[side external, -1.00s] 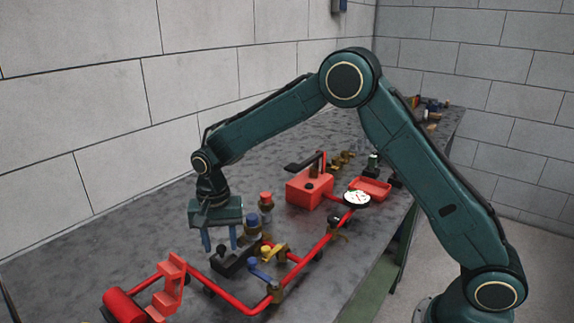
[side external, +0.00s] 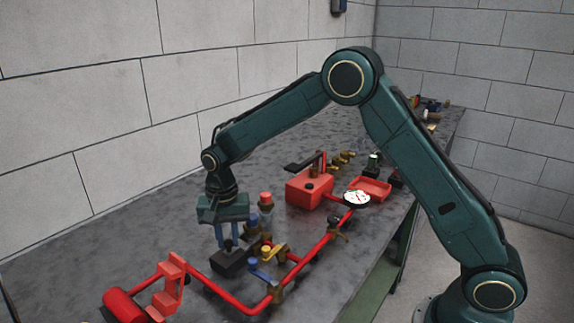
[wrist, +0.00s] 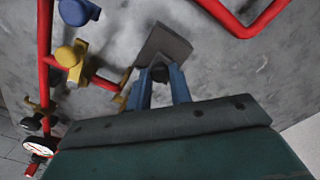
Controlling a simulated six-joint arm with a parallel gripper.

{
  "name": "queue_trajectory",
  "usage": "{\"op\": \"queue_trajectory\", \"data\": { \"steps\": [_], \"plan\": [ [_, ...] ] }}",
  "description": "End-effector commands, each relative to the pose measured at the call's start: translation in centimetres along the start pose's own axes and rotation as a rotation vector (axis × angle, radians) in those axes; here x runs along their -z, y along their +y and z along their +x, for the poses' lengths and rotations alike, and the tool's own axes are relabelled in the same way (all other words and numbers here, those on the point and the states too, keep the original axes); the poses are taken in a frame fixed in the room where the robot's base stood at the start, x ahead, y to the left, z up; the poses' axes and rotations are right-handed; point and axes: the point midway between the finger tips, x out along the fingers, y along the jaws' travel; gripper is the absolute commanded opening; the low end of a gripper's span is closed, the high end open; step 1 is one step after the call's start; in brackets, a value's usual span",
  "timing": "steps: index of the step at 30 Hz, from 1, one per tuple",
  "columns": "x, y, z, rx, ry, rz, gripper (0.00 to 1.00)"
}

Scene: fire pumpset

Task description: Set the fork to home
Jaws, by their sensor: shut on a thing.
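A dark block (side external: 227,263) sits on the bench, left of the red pipe. A short dark knob (wrist: 160,73) rises from the block (wrist: 162,44); I take it to be the fork's lever. My gripper (side external: 228,245) points down over the block, and its blue fingers are shut on the knob. The wrist view shows the knob between the fingertips (wrist: 160,76). The fingers hide most of the knob, and its exact tilt cannot be told.
A blue-handled valve (side external: 263,272) and a yellow-handled valve (side external: 272,250) stand close on the right along the red pipe (side external: 235,300). A red-topped fitting (side external: 265,203) stands behind. A red tank (side external: 309,189) and a gauge (side external: 356,198) are farther back. The bench by the wall is clear.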

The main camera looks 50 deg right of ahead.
Motion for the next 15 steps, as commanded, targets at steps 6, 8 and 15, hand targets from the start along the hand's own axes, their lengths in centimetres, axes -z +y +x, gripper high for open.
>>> {"op": "queue_trajectory", "data": {
  "steps": [6, 8, 15],
  "plan": [
    [1.6, 1.6, 0.0, 0.001, 0.001, 0.002, 0.00],
    [1.7, 1.7, 0.0, 0.001, 0.002, 0.002, 0.00],
    [1.8, 1.8, -0.1, -0.001, 0.003, 0.008, 0.29]
  ]
}}
